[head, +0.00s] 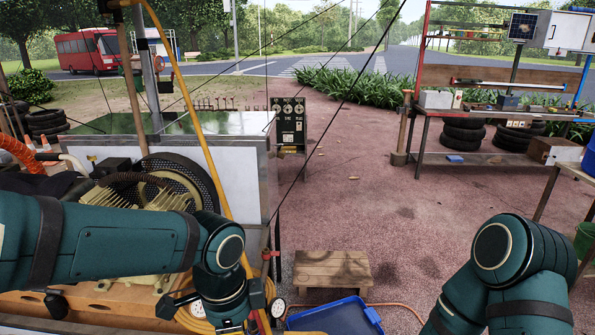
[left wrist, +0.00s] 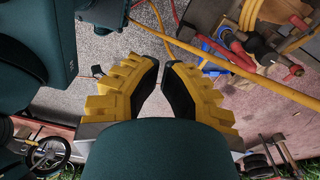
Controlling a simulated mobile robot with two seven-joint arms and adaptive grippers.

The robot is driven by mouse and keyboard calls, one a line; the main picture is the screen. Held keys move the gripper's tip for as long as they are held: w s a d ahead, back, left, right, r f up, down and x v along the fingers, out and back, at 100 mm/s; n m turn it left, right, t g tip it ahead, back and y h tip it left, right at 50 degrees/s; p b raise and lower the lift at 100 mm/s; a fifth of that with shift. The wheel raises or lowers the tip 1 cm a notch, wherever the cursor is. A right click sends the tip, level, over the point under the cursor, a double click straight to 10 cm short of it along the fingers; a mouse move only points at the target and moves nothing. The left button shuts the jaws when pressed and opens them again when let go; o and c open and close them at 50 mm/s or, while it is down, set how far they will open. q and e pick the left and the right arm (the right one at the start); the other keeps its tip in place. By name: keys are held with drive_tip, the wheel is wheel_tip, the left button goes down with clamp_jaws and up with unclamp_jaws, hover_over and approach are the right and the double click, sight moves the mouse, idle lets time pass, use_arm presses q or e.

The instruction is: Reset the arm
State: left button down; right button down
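My left arm comes in from the left in the head view, bent in front of the compressor cart (head: 237,170); its gripper is out of sight there. In the left wrist view my left gripper (left wrist: 163,66) has yellow fingers with black pads. The fingertips stand a little apart, with bare ground visible between them and nothing held. My right arm is bent at the lower right of the head view, over open ground. My right gripper is outside both views.
A wooden stool (head: 332,268) and a blue tray (head: 337,318) stand right of the cart. A yellow hose (head: 205,145) and thin dark cables cross near my left arm. A workbench (head: 480,158) with tyres (head: 463,133) stands back right. The paving between is clear.

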use_arm(q)
wheel_tip(320, 180, down, 31)
drive_tip(key=s+n+t+h, duration=0.1)
drive_tip(key=s+n+h, duration=0.1)
drive_tip(key=n, duration=1.5)
drive_tip(key=shift+s+n+t+h, duration=0.3)
drive_tip(key=shift+h, duration=0.3)
